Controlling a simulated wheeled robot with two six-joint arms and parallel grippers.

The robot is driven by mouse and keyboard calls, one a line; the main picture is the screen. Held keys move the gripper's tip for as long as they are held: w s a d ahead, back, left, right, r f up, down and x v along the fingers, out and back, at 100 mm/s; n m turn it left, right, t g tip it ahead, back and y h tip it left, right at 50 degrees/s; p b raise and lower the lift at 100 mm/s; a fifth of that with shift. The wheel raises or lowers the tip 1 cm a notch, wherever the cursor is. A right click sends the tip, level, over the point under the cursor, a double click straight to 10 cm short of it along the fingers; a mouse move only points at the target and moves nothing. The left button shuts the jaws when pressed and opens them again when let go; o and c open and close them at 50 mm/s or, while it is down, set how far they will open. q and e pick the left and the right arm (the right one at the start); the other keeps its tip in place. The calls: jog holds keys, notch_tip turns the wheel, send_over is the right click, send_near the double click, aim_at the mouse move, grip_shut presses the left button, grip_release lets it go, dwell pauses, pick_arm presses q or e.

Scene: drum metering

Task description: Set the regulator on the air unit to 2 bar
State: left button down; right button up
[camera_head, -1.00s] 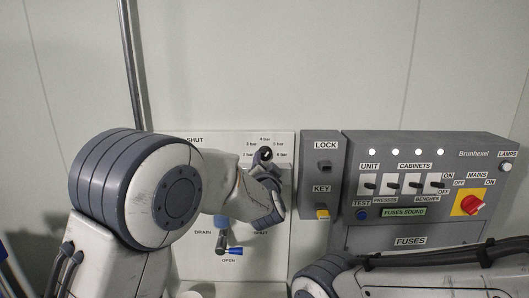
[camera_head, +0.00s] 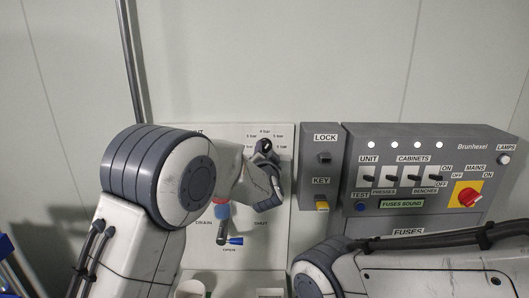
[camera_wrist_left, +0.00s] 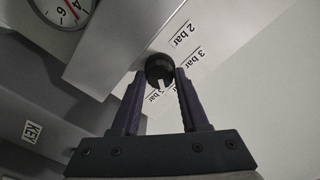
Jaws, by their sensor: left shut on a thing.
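The regulator knob (camera_wrist_left: 159,66) is a small black knob with a white pointer mark. In the left wrist view it sits between my left fingertips (camera_wrist_left: 163,76), which are shut on it. Its white mark points down the picture, towards a partly hidden bar label. The "2 bar" (camera_wrist_left: 179,36) and "3 bar" (camera_wrist_left: 186,61) labels lie to its upper right. In the head view my left gripper (camera_head: 265,149) covers most of the knob, and the air unit's pale panel (camera_head: 283,215) shows behind. My right gripper is not in view.
A round gauge (camera_wrist_left: 62,8) with a red needle shows partly in the wrist view. A blue-handled drain valve (camera_head: 234,240) is below my wrist. The grey lock-and-key box (camera_head: 322,160) and switch panel (camera_head: 440,155) stand close to the right.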

pick_arm(q)
jog(key=shift+f+n+b, duration=0.2)
jog(key=shift+n+b, duration=0.9)
jog(key=shift+b, duration=0.15)
jog(key=n+b, duration=0.2)
jog(key=shift+n, duration=0.3)
jog(key=n+b, duration=0.3)
jog(key=shift+n, duration=0.3)
jog(key=n+b, duration=0.2)
jog(key=n, duration=0.1)
jog(key=shift+n+b, duration=0.3)
jog(key=shift+b, duration=0.1)
jog(key=n+b, duration=0.2)
jog(key=n, duration=0.1)
jog(key=shift+n, duration=0.4)
jog(key=n+b, duration=0.2)
jog(key=n, duration=0.1)
jog(key=n+b, duration=0.2)
jog(key=n, duration=0.2)
jog(key=shift+n, duration=0.4)
jog(key=shift+r+n+b, duration=0.1)
jog(key=shift+n+b, duration=0.65)
jog(key=shift+n, duration=0.75)
